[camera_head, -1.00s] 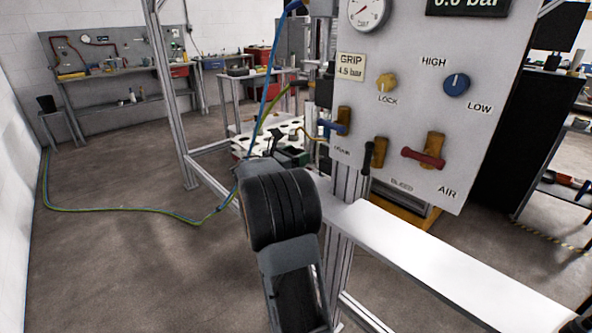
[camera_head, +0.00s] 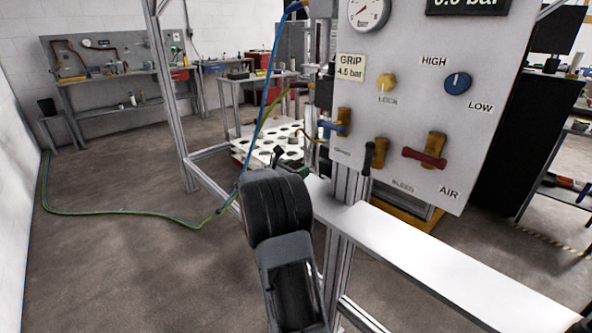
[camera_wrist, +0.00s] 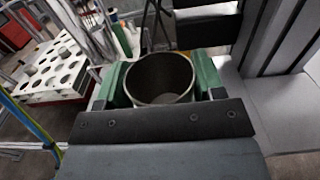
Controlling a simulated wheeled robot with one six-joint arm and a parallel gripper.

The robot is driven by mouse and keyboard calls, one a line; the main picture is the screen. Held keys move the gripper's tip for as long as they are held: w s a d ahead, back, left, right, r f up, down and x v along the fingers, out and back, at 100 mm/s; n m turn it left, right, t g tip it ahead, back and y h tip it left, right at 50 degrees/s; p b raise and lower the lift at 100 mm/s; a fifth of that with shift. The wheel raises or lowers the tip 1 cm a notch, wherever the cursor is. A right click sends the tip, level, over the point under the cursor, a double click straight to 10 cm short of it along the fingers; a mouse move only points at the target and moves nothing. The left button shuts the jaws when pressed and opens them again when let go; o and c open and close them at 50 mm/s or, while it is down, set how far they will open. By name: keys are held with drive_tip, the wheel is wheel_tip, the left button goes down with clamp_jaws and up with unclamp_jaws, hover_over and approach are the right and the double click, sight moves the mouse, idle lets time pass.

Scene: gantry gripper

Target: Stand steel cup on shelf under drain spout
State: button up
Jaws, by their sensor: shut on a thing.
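My gripper (camera_wrist: 160,82) is shut on the steel cup (camera_wrist: 160,75). The cup sits upright between the green jaw pads in the wrist view, its open mouth toward the camera. In the head view my wrist hides the cup and most of the gripper. The white shelf (camera_head: 430,255) runs along the foot of the panel, to the right of my wrist. The drain valve with its blue handle (camera_head: 334,128) is on the panel's left edge. A thin brass pipe (camera_head: 309,138) beside it looks like the spout. I cannot tell how far the cup is from the shelf.
The upright panel (camera_head: 415,100) carries gauges, knobs and a red-handled lever (camera_head: 424,158). A metal post (camera_head: 345,190) stands close to my wrist. A white rack with round holes (camera_head: 265,145) is behind. A blue hose (camera_head: 268,85) hangs nearby.

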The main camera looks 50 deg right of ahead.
drive_tip(key=shift+f, duration=0.2)
drive_tip(key=o, duration=1)
drive_tip(key=shift+c, duration=0.2)
drive_tip(key=shift+r, duration=0.1)
drive_tip(key=shift+r, duration=0.25)
drive_tip(key=a, duration=1.2)
drive_tip(key=s+a+f+m+t+y, duration=0.1)
drive_tip(key=s+a+f+m+y, duration=0.1)
drive_tip(key=s+a+m+y, duration=0.3)
drive_tip(key=s+a+f+m+t+y, duration=0.1)
drive_tip(key=s+a+f+m+y, duration=0.2)
drive_tip(key=a, duration=1)
drive_tip(key=s+a+f+m+t+y, duration=0.2)
drive_tip(key=s+a+m+y, duration=0.6)
drive_tip(key=a+m+y, duration=0.1)
drive_tip(key=shift+s+a+f+y+p, duration=0.25)
drive_tip(key=shift+f+y+p, duration=0.15)
drive_tip(key=shift+y, duration=0.1)
